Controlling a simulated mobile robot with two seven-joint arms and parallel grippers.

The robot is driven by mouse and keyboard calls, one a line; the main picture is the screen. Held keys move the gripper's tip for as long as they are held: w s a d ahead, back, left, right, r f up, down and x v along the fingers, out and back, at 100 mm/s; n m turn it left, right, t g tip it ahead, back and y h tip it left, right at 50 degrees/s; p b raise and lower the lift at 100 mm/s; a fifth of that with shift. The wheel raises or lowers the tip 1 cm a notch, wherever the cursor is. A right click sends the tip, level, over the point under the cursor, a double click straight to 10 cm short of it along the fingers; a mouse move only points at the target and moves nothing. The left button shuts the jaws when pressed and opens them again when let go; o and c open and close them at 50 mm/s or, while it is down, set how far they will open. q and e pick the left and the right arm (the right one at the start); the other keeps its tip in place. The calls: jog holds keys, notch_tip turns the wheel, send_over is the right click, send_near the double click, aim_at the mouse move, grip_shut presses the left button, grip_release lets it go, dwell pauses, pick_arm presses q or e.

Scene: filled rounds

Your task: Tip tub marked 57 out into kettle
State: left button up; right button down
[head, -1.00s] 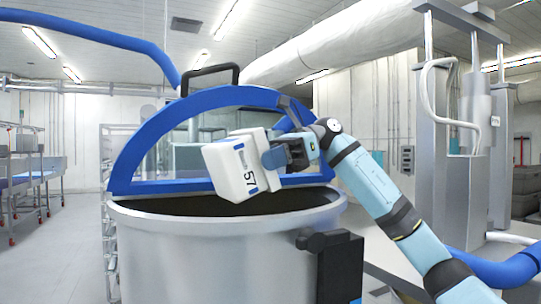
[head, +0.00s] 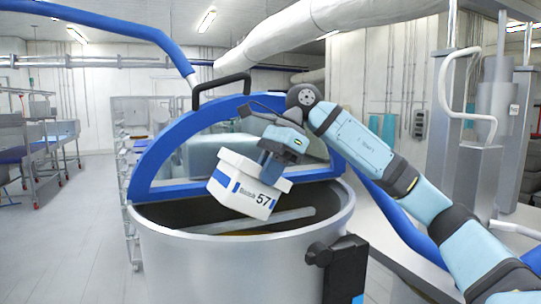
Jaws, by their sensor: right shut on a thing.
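The tub marked 57 (head: 238,192) is a white box with blue marks and the number 57 on the side facing me. My right gripper (head: 272,168) is shut on its upper right edge and holds it tilted over the mouth of the kettle. The kettle (head: 215,262) is a big round steel vessel with a dark inside, where a grey bar and some brownish contents show. Its blue-rimmed lid (head: 150,160) stands raised at the back, behind the tub. The tub's inside is hidden from me. My left gripper is not in view.
A black fitting (head: 345,268) sticks out from the kettle's front right. Steel machinery (head: 475,180) stands at the right. A blue hose (head: 110,38) runs overhead at the left. Racks (head: 45,150) stand at the far left, with open floor (head: 75,240) before them.

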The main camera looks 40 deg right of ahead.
jog(key=shift+a+r+h+p, duration=0.15)
jog(key=shift+r+h+p, duration=0.35)
jog(key=shift+r+p, duration=0.35)
jog(key=shift+a+f+g+h, duration=0.15)
jog(key=shift+g+h, duration=0.15)
jog(key=shift+h, duration=0.4)
jog(key=shift+r+h+b, duration=0.3)
jog(key=shift+r+h, duration=0.05)
jog(key=shift+h, duration=0.05)
jog(key=shift+r+h, duration=0.2)
jog(key=shift+h, duration=0.1)
jog(key=shift+w+r+h, duration=0.15)
jog(key=shift+r+h, duration=0.1)
jog(key=shift+h, duration=0.15)
jog(key=shift+r, duration=0.1)
jog(key=shift+r+g+h, duration=0.4)
jog(key=shift+r+h, duration=0.05)
jog(key=shift+h, duration=0.35)
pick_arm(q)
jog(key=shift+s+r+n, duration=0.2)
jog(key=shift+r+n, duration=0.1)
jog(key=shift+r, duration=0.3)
pick_arm(e)
jog(key=s+a, duration=0.4)
jog(key=s, duration=0.9)
jog(key=shift+s+a, duration=0.15)
jog(key=shift+s, duration=0.1)
